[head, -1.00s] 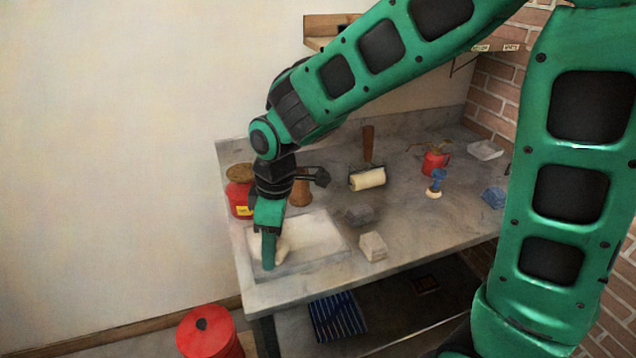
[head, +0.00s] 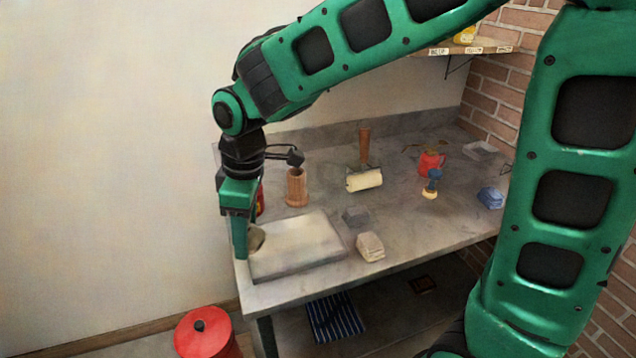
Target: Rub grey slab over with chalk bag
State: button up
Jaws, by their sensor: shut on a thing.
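The grey slab (head: 300,247) lies flat at the left front of the bench, its top pale with whitish smears. My gripper (head: 247,246) points down at the slab's left edge.
A grey block (head: 356,215) and a pale block (head: 370,246) sit right of the slab. Behind are a brown wooden cylinder (head: 297,187) and a roller (head: 364,180).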

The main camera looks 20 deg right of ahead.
jog(key=shift+r, duration=1.35)
